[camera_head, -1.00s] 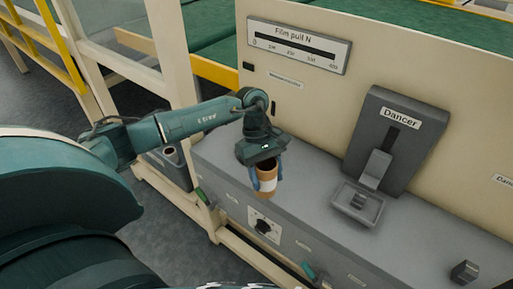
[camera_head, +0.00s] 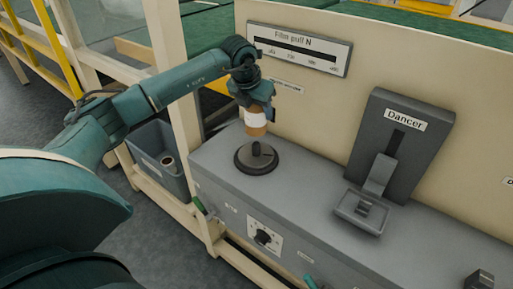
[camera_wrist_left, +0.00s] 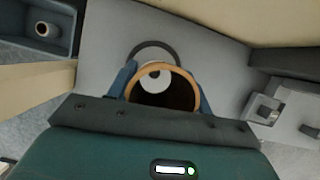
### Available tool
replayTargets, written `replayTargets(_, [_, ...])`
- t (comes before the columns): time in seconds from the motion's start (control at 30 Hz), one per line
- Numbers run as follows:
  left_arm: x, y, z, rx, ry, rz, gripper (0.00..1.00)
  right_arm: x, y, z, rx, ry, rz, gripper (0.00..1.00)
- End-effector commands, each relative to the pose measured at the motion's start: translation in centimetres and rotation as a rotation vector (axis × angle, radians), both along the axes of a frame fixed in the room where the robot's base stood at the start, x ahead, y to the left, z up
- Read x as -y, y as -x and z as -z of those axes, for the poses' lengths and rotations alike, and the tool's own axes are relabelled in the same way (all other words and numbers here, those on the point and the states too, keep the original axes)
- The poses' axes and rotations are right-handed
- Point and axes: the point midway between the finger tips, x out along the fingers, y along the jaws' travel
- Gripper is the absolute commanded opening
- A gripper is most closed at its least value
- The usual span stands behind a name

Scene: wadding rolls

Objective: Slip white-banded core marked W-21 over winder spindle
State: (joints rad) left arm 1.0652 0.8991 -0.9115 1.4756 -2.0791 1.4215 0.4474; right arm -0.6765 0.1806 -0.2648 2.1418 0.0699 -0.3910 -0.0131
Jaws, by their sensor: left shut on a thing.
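My left gripper (camera_head: 257,103) is shut on a brown cardboard core (camera_head: 256,130) with a white band. It holds the core upright, just above the dark spindle (camera_head: 257,157) and its round black base on the grey bench. I cannot tell if the core's lower end touches the spindle tip. In the left wrist view my blue fingers grip both sides of the core's orange-brown rim (camera_wrist_left: 164,69). Part of the spindle and its pale disc show through the opening, toward the far side. The mark W-21 cannot be read. My right gripper is out of view.
A grey bin (camera_head: 150,174) with another core (camera_head: 168,161) in it stands left of the bench, behind a cream post. The Dancer unit (camera_head: 400,140) stands right of the spindle. A beige panel with a film pull gauge (camera_head: 299,48) rises close behind.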

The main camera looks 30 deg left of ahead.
Motion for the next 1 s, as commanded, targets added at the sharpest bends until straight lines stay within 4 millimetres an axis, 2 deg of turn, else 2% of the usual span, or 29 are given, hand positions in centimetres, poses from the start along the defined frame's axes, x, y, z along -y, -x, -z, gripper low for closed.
replayTargets(0.1, [0.0, 0.1, 2.6, -0.007, 0.0, -0.002, 0.28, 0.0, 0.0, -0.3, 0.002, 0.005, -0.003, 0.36])
replayTargets(0.2, [0.0, 0.1, 4.1, -0.006, 0.0, -0.001, 0.28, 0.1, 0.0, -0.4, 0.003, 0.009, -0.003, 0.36])
replayTargets(0.43, [0.0, 0.1, 6.0, -0.005, 0.001, 0.0, 0.28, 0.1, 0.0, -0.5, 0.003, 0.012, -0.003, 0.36])
replayTargets(0.6, [0.1, 0.1, 8.4, -0.006, 0.001, 0.001, 0.28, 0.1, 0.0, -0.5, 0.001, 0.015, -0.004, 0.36])
replayTargets(0.97, [0.0, 0.1, 9.1, -0.003, 0.001, 0.001, 0.28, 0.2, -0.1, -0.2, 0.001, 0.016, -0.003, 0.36])
replayTargets(1.0, [0.0, 0.1, 9.2, -0.003, 0.001, 0.001, 0.51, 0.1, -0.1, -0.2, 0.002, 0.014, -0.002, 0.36])
